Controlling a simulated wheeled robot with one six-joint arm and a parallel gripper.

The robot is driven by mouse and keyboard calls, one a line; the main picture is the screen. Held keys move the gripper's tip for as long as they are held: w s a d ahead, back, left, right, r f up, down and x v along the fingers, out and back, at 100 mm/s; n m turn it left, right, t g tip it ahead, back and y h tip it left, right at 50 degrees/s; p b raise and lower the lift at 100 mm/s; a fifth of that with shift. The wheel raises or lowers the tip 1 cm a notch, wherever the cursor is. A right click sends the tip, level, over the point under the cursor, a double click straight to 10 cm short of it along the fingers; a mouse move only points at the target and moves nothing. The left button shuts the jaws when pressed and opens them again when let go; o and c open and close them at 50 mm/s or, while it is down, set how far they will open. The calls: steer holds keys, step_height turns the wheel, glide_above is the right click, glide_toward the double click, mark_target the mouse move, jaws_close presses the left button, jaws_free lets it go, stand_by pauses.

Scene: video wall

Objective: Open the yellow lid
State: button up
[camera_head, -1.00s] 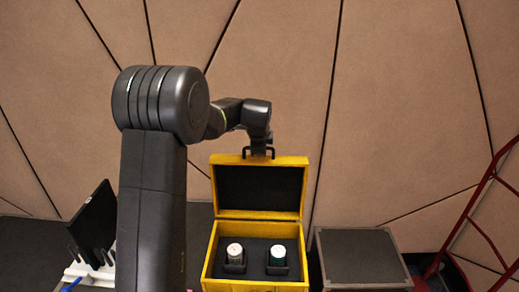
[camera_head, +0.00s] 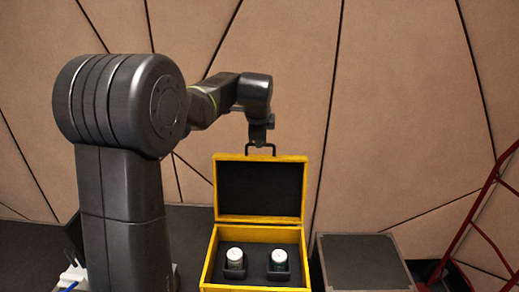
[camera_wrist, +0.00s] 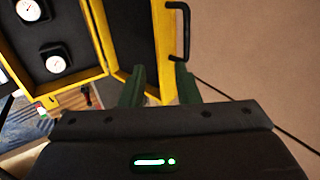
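The yellow lid (camera_head: 220,190) stands raised, about upright, at the back of the yellow box (camera_head: 210,262), its dark lining facing the head camera. A black handle (camera_head: 262,146) sticks up from the lid's top edge; it also shows in the wrist view (camera_wrist: 186,32). My gripper (camera_head: 259,138) is just above the handle. In the wrist view my gripper (camera_wrist: 160,85) has its two green fingers apart, with the lid's yellow edge (camera_wrist: 165,45) beyond them. The handle appears beyond the fingertips, not clasped. Whether anything touches is unclear.
A dark-topped case (camera_head: 362,262) stands right of the box, with a red metal frame (camera_head: 480,210) farther right. A panelled wall (camera_head: 400,100) is behind.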

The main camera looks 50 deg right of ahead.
steer(key=shift+v, duration=2.05)
